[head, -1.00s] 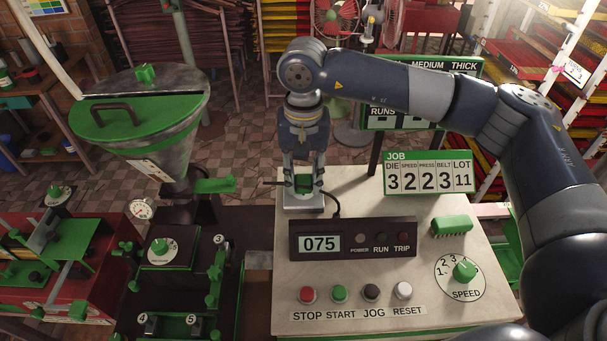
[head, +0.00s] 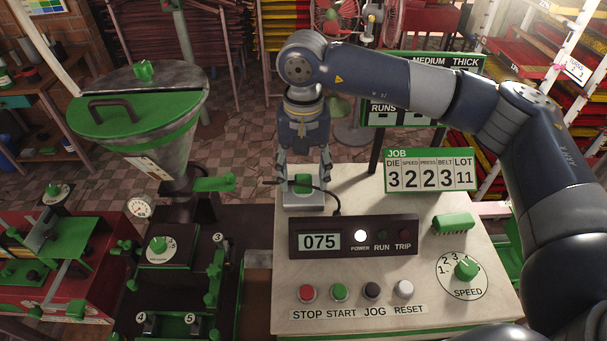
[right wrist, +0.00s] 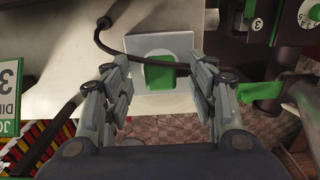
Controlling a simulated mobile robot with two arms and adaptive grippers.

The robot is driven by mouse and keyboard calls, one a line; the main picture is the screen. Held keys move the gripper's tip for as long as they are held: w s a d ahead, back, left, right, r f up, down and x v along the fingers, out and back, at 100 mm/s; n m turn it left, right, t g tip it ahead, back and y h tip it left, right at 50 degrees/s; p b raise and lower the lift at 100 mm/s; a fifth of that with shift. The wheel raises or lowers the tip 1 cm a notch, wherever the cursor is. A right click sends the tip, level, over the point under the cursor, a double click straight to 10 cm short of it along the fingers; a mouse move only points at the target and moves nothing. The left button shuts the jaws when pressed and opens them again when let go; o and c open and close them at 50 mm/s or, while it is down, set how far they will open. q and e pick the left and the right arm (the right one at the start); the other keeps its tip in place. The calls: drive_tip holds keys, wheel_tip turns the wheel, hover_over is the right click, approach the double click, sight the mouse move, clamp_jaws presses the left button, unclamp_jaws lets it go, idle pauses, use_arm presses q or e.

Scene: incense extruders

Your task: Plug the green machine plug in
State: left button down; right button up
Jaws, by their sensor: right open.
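The green plug (head: 303,184) sits on the pale socket block (head: 303,203) at the back left of the control panel. In the right wrist view the plug (right wrist: 159,73) is against the socket plate (right wrist: 181,43); its prongs are hidden. A dark cable (right wrist: 104,38) runs from it. My right gripper (head: 304,180) is above the block, fingers spread on either side of the plug, with a gap on both sides in the wrist view. The white POWER lamp (head: 361,235) on the display unit (head: 319,242) is lit. My left gripper is out of view.
The job board (head: 430,171) stands right of my right gripper. A green brush-like block (head: 453,223) and a speed dial (head: 466,269) are on the panel's right. Several push buttons line its front. A green-lidded hopper (head: 140,105) stands to the left.

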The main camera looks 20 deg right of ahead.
wheel_tip(320, 180, up, 11)
idle(0.3)
idle(0.4)
